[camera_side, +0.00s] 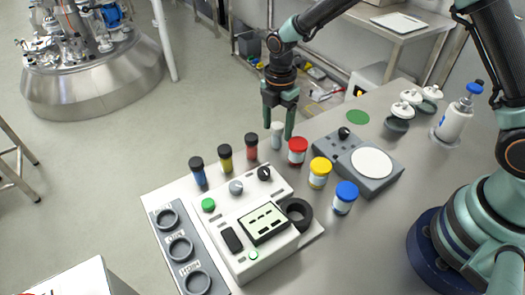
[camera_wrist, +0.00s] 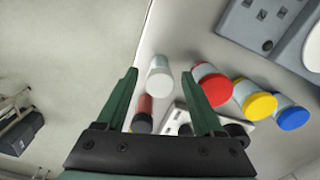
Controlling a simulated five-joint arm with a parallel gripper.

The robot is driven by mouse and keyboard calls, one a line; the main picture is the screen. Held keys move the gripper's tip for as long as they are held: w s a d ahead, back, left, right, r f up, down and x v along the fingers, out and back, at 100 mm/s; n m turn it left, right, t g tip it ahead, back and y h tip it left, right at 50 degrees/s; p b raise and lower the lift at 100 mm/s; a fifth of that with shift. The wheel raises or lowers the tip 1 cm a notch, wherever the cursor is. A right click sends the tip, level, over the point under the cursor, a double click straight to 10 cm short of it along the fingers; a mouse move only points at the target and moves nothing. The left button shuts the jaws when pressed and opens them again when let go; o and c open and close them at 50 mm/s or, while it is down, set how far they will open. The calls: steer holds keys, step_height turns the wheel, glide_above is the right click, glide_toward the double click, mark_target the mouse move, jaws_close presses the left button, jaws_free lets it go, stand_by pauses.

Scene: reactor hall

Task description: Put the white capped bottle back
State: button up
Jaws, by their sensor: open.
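The white capped bottle (camera_side: 277,135) stands upright on the table near its far edge, beyond the red-capped jar. It also shows in the wrist view (camera_wrist: 159,78). My gripper (camera_side: 279,127) points down over it and is open, with one green finger on each side of the bottle. In the wrist view the bottle shows between the fingertips of my gripper (camera_wrist: 160,74). I cannot tell whether either finger touches it. A grey holder (camera_side: 153,205) with three ring-shaped sockets lies at the table's left edge; its sockets look empty.
Jars with red (camera_side: 298,145), yellow (camera_side: 320,167) and blue (camera_side: 346,191) caps stand to the right. Black-capped vials, blue (camera_side: 198,175), yellow (camera_side: 225,160) and red (camera_side: 251,150), stand left. A white instrument (camera_side: 276,248) and a grey scale-like device (camera_side: 384,183) are nearby.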

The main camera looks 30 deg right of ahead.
mark_target(278, 125)
step_height(278, 125, up, 12)
steer(key=s+d+r+m+t, duration=0.2)
steer(key=s+d+r+m, duration=0.2)
steer(key=s+m, duration=0.3)
steer(key=s+d+r+m+t, duration=0.3)
steer(key=s+d+m, duration=0.4)
steer(key=m, duration=0.7)
steer(key=shift+s+d+r+t, duration=0.2)
steer(key=shift+s+r+t, duration=0.1)
steer(key=shift+s+r, duration=0.55)
